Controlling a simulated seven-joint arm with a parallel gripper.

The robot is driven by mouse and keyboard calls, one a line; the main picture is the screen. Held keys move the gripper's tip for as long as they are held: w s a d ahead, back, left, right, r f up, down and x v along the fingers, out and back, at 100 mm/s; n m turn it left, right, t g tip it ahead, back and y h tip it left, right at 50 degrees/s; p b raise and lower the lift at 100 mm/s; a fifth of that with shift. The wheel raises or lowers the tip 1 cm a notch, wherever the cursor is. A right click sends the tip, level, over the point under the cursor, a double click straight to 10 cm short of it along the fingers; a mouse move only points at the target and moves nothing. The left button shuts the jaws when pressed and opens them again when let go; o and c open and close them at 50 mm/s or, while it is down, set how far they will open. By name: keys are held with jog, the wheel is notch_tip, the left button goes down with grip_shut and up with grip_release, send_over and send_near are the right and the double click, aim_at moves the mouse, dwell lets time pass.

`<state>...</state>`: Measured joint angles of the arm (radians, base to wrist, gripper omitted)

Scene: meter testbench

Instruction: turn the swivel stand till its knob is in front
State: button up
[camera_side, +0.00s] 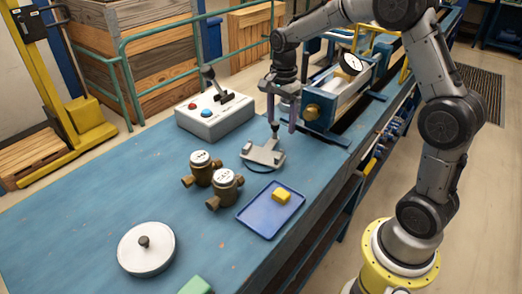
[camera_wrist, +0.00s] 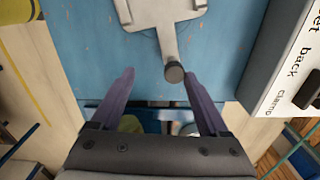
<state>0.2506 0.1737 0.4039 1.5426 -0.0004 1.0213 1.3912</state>
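The swivel stand appears to be the grey plate (camera_side: 262,153) on the blue bench, with a dark upright knob (camera_side: 275,127) at its far end in the side view. In the wrist view the plate (camera_wrist: 165,12) narrows to an arm that ends in the round dark knob (camera_wrist: 174,72). My gripper (camera_side: 282,125) points down over the knob end. Its purple fingers are apart, and in the wrist view (camera_wrist: 160,74) the knob shows between the fingertips, closer to the right one. I cannot tell whether a finger touches it.
Two brass meters (camera_side: 201,168) (camera_side: 225,188) and a blue tray (camera_side: 247,218) with a yellow block (camera_side: 281,196) lie nearer. A control box (camera_side: 214,116) stands left, the test rig (camera_side: 335,95) behind. A white disc (camera_side: 146,262) lies front left; bench around it is mostly clear.

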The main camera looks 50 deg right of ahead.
jog(key=shift+s, duration=0.85)
jog(key=shift+s+a, duration=0.1)
jog(key=shift+s, duration=0.15)
jog(key=shift+s+a, duration=0.15)
jog(key=shift+s, duration=0.4)
jog(key=shift+s+a, duration=0.25)
jog(key=shift+s, duration=0.2)
